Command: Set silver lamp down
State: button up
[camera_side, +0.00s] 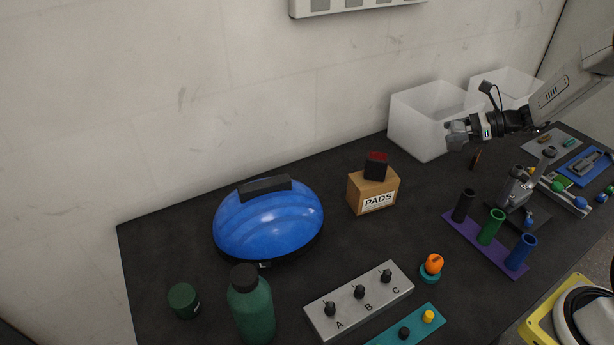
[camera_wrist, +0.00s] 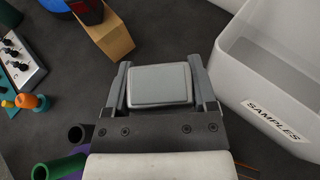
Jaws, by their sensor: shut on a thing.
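The silver lamp (camera_wrist: 160,86) is a grey block with a rounded rectangular face. In the wrist view it sits between the two fingers of my gripper (camera_wrist: 160,66), which is shut on it. In the side view my gripper (camera_side: 461,134) is held above the dark bench, in front of the white bins, with the lamp (camera_side: 454,129) at its end. The lamp is small there and partly hidden by the fingers.
A white bin (camera_side: 410,125) labelled SAMPLES in the wrist view (camera_wrist: 240,75) stands close by. A PADS box (camera_side: 357,194) carries a dark red-faced lamp (camera_side: 376,168). A purple rack (camera_side: 478,240) holds three tubes. Bare bench lies between box and rack.

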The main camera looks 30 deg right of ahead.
jog(key=shift+f, duration=0.95)
jog(key=shift+f, duration=3.1)
jog(key=shift+f, duration=1.85)
jog(key=shift+f, duration=0.15)
jog(key=o, duration=1.2)
